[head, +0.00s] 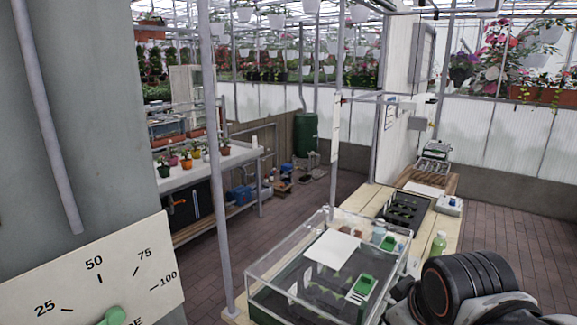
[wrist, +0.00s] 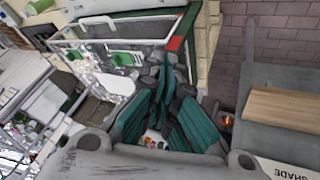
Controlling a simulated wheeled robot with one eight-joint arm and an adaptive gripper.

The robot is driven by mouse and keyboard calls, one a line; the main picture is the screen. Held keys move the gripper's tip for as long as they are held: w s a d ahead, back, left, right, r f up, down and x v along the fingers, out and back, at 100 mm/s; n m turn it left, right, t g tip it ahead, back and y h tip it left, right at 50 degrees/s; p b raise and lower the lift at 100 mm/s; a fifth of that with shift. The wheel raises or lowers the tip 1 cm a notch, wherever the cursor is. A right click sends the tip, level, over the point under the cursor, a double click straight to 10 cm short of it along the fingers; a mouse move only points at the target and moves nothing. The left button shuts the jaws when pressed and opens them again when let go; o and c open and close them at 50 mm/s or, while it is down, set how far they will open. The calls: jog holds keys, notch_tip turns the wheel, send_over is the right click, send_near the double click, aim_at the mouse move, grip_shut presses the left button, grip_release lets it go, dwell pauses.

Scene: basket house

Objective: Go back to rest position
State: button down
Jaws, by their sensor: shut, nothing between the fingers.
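My gripper (wrist: 163,72) shows in the wrist view with its dark, teal-padded fingers together and nothing held between them. The fingers point toward the clear glass-walled case, which lies beyond them. In the head view my arm is at the lower right, dark and grey, and the fingers cannot be made out there. The glass case (head: 262,268) stands left of my arm in the head view, with a white sheet and green items in it.
A dial panel (head: 60,283) with a green knob (head: 112,317) is close at the lower left. A pale post (head: 215,180) stands in front. A wooden bench (head: 447,222) holds a black tray (head: 403,211) and a green bottle (head: 438,245). Brick floor (head: 512,240) is open at right.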

jog(key=s+f+m+b, duration=0.3)
jog(key=f+m, duration=0.1)
jog(key=m, duration=0.2)
jog(key=shift+s+f+t+b, duration=0.3)
jog(key=shift+f+t, duration=0.1)
jog(key=shift+d, duration=0.1)
dwell(0.6)
